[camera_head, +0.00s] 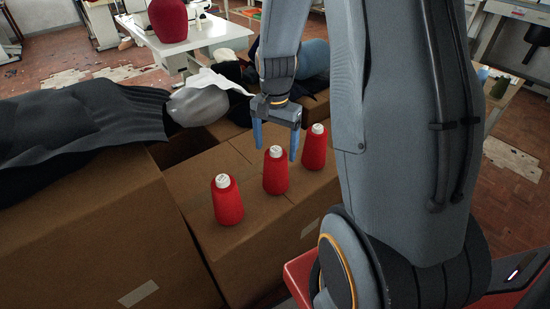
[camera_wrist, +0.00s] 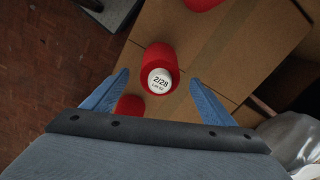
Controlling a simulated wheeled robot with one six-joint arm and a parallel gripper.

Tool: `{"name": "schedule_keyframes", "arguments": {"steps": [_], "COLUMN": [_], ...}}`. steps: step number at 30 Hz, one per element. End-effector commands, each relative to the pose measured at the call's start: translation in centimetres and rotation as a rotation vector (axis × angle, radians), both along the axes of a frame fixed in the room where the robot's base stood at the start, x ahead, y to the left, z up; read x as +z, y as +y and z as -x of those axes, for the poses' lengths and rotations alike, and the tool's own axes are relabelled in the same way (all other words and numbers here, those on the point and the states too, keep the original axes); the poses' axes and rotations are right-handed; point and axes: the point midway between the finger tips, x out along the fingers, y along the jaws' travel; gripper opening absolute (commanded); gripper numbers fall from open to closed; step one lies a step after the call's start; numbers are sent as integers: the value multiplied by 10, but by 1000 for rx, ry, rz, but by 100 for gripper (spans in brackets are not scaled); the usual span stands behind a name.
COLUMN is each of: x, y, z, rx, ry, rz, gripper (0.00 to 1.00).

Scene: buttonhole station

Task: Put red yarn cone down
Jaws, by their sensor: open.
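Three red yarn cones with white tops stand upright in a slanting row on a cardboard box (camera_head: 185,180). They are the left cone (camera_head: 228,203), the middle cone (camera_head: 275,174) and the right cone (camera_head: 314,150). My gripper (camera_head: 275,152) is open above the middle cone, with a blue finger to each side of its top. In the wrist view one cone (camera_wrist: 160,60) stands between and beyond the open fingers, its label reading 2/28. Another cone (camera_wrist: 130,105) is partly hidden behind my gripper, and a third (camera_wrist: 203,4) is cut off at the top edge.
Another cardboard box (camera_head: 100,240) stands at the left, with dark fabric (camera_head: 80,125) draped over it. A white bundle (camera_head: 197,106) and more cloth lie behind the cones. A white table (camera_head: 200,40) with a large red object (camera_head: 168,20) stands farther back. The box top has bare room around the cones.

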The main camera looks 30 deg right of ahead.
Motion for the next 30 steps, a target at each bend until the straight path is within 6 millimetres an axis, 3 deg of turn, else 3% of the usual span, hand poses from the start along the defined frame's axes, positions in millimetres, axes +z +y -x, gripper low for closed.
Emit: {"name": "schedule_keyframes", "arguments": {"steps": [6,13,17,21,24,30], "x": [35,53,66,77,79,80], "y": [0,11,44,79,95,107], "z": [-1,9,42,89,117,141], "rx": [0,69,317,644,827,984], "ry": [-3,-1,-5,-7,-8,-7], "rz": [1,0,-1,0,-1,-1], "gripper": [78,78,78,78,78,78]}}
